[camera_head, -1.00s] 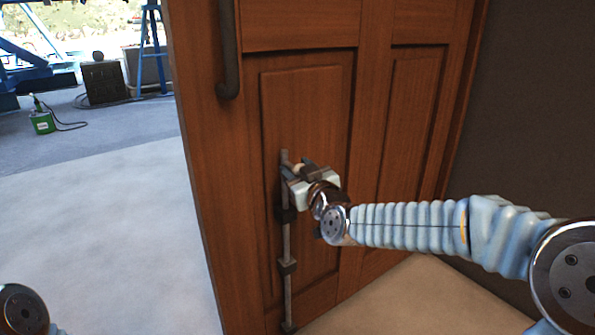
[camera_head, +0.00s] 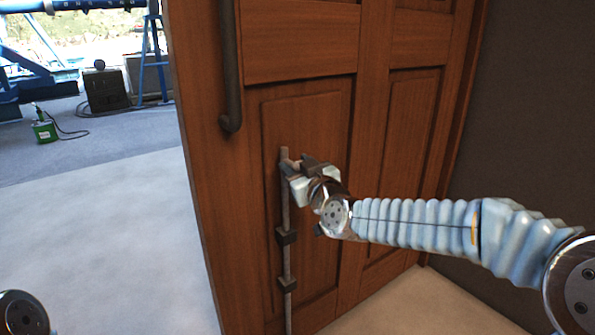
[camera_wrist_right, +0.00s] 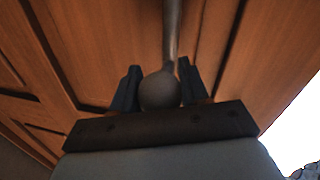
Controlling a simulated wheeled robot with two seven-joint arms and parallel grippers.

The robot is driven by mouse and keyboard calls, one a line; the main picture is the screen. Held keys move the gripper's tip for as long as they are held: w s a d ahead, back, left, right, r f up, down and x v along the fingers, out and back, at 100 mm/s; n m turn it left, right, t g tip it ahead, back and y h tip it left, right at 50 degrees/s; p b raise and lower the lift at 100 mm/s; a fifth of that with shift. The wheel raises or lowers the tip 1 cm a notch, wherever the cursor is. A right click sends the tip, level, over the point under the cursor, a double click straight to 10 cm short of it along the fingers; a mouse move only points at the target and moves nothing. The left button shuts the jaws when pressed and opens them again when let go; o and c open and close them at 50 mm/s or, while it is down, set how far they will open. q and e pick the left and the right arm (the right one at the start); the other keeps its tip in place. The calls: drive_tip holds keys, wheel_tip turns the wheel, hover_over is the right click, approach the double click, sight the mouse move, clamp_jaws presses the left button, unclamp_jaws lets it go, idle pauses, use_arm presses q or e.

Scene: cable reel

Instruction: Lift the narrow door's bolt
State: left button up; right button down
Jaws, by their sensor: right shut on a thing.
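The narrow door (camera_head: 300,110) is brown panelled wood. Its bolt (camera_head: 286,212) is an upright grey metal rod running through two dark brackets on the door's lower part; its lower end is cut off by the picture's bottom edge. My right gripper (camera_head: 299,166) is at the bolt's upper end. In the right wrist view, its dark fingers (camera_wrist_right: 160,88) are shut around the round knob (camera_wrist_right: 160,92) of the bolt, one on each side. The rod extends behind the knob. My left gripper is out of view; only a part of my left arm shows at the bottom left.
A dark vertical pull handle (camera_head: 231,90) is above the bolt on the door. A dark wall (camera_head: 530,110) is at the right. Open pale floor (camera_head: 100,220) is left of the door, with a green container (camera_head: 45,131) and a blue ladder (camera_head: 155,65) farther back.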

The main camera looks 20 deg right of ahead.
drive_tip(key=shift+r, duration=0.25)
drive_tip(key=c, duration=0.6)
unclamp_jaws()
drive_tip(key=shift+f, duration=0.1)
drive_tip(key=s, duration=0.4)
drive_tip(key=s+d, duration=0.1)
drive_tip(key=s, duration=0.4)
drive_tip(key=s+d, duration=0.1)
drive_tip(key=s, duration=0.3)
drive_tip(key=shift+s, duration=0.35)
